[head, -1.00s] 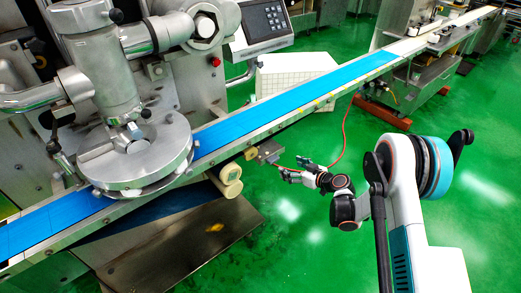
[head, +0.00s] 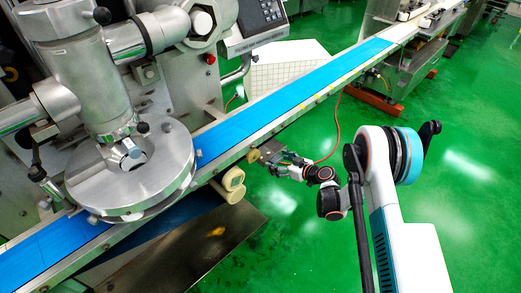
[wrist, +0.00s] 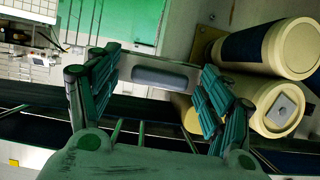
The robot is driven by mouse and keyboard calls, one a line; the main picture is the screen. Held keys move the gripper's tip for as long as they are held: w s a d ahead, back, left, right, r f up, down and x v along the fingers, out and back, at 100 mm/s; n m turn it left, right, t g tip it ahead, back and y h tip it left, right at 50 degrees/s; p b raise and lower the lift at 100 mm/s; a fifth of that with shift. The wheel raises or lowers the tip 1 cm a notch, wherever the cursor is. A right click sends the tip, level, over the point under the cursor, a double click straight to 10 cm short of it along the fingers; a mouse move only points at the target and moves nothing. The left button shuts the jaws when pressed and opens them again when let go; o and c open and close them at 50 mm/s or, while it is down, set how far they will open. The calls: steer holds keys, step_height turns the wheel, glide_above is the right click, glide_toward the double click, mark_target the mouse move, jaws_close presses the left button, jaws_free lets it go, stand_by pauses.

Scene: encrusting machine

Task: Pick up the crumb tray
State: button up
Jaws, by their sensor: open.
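What looks like the crumb tray is a small metal piece (head: 268,150) sticking out from the side of the conveyor. In the wrist view its silver front, with a grey grip or slot (wrist: 165,77), lies between my fingers. My gripper (head: 284,159) is open beside its outer end in the head view. The green ribbed fingers (wrist: 162,66) stand apart on either side of the silver front in the wrist view. I cannot tell whether they touch it. Most of the tray is hidden under the conveyor.
The blue conveyor belt (head: 290,98) runs diagonally above. Cream rollers (head: 233,183) sit left of my gripper and show close to my right finger in the wrist view (wrist: 285,48). A metal sheet (head: 190,255) lies lower left.

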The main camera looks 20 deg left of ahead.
steer(key=c, duration=1.3)
